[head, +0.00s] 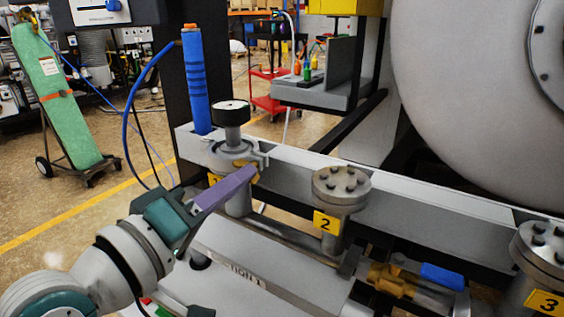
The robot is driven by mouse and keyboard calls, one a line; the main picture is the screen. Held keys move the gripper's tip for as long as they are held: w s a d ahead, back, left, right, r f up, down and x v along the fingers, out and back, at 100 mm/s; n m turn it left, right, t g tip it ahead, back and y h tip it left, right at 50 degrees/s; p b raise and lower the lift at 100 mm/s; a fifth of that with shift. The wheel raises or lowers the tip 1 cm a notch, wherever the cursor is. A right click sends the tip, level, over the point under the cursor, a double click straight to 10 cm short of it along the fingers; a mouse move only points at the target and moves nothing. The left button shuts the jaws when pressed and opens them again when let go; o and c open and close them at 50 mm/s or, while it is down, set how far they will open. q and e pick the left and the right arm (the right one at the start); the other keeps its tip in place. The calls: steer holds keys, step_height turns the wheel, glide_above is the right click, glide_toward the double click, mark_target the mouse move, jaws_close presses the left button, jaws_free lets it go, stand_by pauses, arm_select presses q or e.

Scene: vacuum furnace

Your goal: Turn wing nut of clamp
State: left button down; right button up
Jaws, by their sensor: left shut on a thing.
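The clamp (236,152) is a grey metal ring around the flange joint at station 1, below a black round gauge (231,113). Its bolt end sticks out at the right side. My left gripper (251,171) reaches in from the lower left, its long purple fingers pointing up and right. The fingertips are at the front right of the clamp, closed on the wing nut, which they mostly hide. A small yellowish patch shows beside the tips. My right gripper is not in view.
A blue column (196,82) stands just behind the clamp. To the right are a bolted flange (341,184) with tag 2 and another flange (544,247) with tag 3. A grey beam (420,207) runs behind them. A large grey vessel (470,90) fills the upper right.

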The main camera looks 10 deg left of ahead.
arm_select(q)
steer(key=m+p, duration=0.2)
steer(key=m, duration=0.8)
steer(key=shift+a+f+m, duration=0.1)
steer(key=shift+a+m, duration=0.05)
steer(key=shift+m, duration=0.25)
stand_by(0.4)
steer(key=c, duration=1)
jaws_free()
